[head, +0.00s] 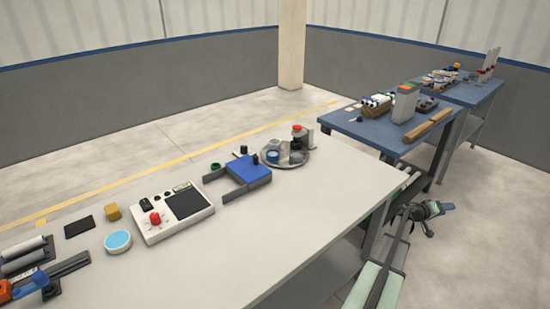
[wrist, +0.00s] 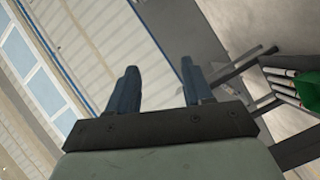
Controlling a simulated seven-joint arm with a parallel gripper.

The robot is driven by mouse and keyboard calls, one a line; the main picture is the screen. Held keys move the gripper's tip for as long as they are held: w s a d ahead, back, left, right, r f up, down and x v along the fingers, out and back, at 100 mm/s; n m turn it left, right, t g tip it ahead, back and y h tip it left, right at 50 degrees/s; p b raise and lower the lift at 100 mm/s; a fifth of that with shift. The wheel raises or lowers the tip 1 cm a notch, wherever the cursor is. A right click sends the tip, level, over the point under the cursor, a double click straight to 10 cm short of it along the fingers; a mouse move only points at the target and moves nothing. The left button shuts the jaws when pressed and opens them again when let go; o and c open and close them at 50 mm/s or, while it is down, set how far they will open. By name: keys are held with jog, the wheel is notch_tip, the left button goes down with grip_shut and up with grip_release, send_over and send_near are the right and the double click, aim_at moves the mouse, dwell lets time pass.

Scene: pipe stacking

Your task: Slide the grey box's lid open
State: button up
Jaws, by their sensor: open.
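A low dark grey frame (head: 234,195) with a flat blue plate (head: 250,171) on it stands near the far right of the white table; the plate has a black knob (head: 256,160). It may be the grey box and its lid, but I cannot tell for sure. A tall light grey box (head: 405,104) stands upright on the blue table behind. My gripper (wrist: 158,68) is open, with nothing between its dark blue fingers in the wrist view. In the head view, my gripper (head: 440,208) is off the white table's right side, away from both boxes.
The white table (head: 215,250) has a bare front.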

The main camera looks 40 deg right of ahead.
jog(key=w+d+r+m, duration=0.2)
jog(key=d+r+m, duration=0.1)
jog(key=r, duration=0.4)
jog(key=w+d+r+m+t, duration=0.1)
jog(key=w+d+r+m, duration=0.1)
jog(key=d+r+m, duration=0.3)
jog(key=w+d+r+m, duration=0.2)
jog(key=w+r, duration=0.1)
jog(key=r, duration=0.5)
jog(key=w+a+r+m+t+y, duration=0.1)
jog(key=w+a+r+m+t, duration=0.1)
jog(key=w+r, duration=0.7)
jog(key=n+t+y, duration=0.9)
jog(key=n+y, duration=0.4)
jog(key=n, duration=0.7)
send_over(256, 157)
jog(key=s, duration=0.5)
notch_tip(256, 157, down, 2)
jog(key=x, duration=1.3)
jog(key=shift+w+a+f, duration=0.3)
jog(key=shift+a, duration=0.05)
